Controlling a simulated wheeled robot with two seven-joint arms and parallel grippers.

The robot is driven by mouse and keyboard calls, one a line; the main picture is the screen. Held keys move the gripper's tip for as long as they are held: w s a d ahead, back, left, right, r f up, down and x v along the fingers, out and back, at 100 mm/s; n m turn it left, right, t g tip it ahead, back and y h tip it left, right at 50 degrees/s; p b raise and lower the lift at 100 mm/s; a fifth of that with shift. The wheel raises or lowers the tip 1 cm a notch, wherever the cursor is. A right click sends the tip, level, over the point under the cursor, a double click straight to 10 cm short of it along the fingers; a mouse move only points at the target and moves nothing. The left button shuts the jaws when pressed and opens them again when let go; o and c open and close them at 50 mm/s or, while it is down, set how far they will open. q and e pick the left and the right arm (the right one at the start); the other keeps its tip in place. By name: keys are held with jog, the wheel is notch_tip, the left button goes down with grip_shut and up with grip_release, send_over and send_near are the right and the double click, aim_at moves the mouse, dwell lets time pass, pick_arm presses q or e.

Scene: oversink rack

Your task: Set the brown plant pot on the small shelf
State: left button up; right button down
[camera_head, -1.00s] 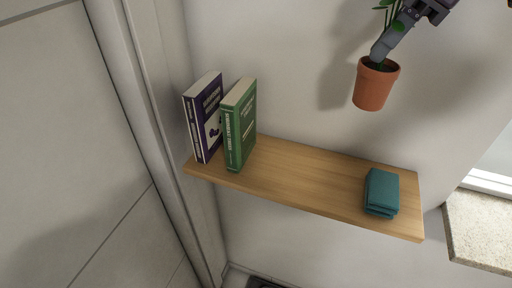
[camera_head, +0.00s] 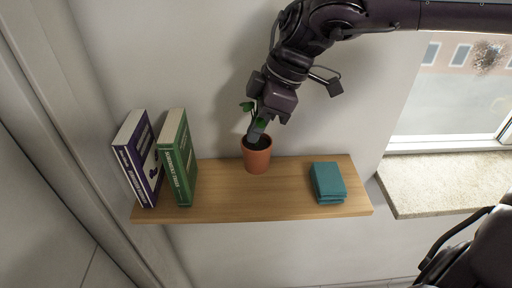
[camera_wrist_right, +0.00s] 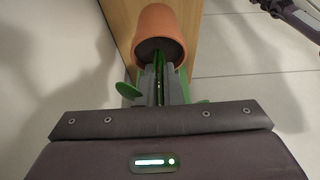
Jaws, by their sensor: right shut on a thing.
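The brown plant pot (camera_head: 257,158), terracotta with a green plant, is upright over the middle of the small wooden shelf (camera_head: 225,200), between the books and the teal stack. I cannot tell whether its base touches the board.
A purple book (camera_head: 140,160) and a green book (camera_head: 178,160) stand at the shelf's left end. A teal folded stack (camera_head: 327,182) lies on its right part. The shelf is bare on both sides of the pot. A stone sill (camera_head: 440,185) and window are at the right.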

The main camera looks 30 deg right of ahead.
aim_at(263, 142)
jog(key=shift+f, duration=0.95)
notch_tip(263, 142, down, 4)
jog(key=shift+f+p, duration=0.25)
jog(key=shift+p, duration=0.25)
pick_arm(q)
jog(key=shift+w+a+r, duration=0.2)
jog(key=shift+a+r, duration=0.15)
jog(key=shift+r, duration=0.25)
pick_arm(e)
jog(key=shift+f+b, duration=0.15)
jog(key=shift+b, duration=0.15)
jog(key=c, duration=1.6)
grip_release()
pick_arm(q)
jog(key=shift+d+f, duration=0.1)
jog(key=shift+f, duration=0.05)
